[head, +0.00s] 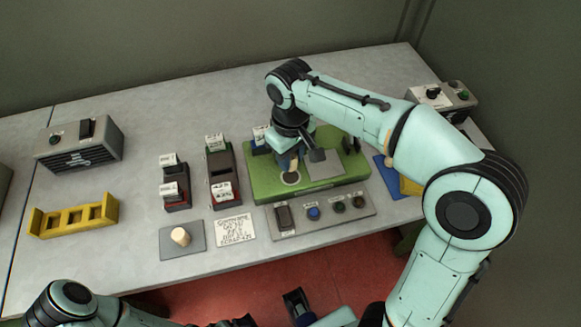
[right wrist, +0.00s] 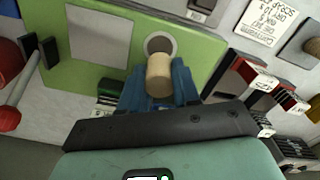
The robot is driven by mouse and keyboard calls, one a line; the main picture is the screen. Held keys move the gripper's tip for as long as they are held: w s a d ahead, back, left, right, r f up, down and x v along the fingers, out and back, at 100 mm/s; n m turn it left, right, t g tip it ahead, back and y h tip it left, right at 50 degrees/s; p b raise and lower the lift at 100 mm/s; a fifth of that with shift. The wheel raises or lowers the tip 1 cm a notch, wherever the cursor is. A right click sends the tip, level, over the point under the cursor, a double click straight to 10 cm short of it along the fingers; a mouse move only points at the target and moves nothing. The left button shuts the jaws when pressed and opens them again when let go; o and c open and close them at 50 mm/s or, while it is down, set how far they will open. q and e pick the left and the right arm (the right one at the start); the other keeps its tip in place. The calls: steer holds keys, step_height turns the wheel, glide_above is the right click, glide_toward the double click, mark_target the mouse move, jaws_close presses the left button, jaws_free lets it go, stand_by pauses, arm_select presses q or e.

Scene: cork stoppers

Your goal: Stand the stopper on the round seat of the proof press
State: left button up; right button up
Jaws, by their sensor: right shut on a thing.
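The proof press is a green plate (head: 262,185) with a round grey seat (head: 291,178), also clear in the right wrist view (right wrist: 160,44). My right gripper (head: 288,160) is over the press, its blue fingers shut on a pale cork stopper (right wrist: 159,75). In the right wrist view the stopper's far end overlaps the seat's near edge, and most of the seat shows uncovered. I cannot tell the gap between them. A dark part with blue, probably my left gripper (head: 297,305), is at the bottom edge; its jaws are unclear.
Another cork (head: 180,236) stands on a grey pad (head: 168,247) beside a written card (head: 234,228). A button panel (head: 325,214) lies in front of the press. Dark labelled bins (head: 221,172) are left of it; a yellow rack (head: 74,216) is farther left.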

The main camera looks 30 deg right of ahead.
mark_target(291, 167)
steer(key=shift+f+b, duration=0.35)
steer(key=shift+f, duration=1.85)
steer(key=shift+f, duration=0.2)
steer(key=o, duration=1)
steer(key=shift+r, duration=0.2)
step_height(291, 167, up, 12)
steer(key=shift+r+p, duration=0.1)
steer(key=shift+p, duration=1.15)
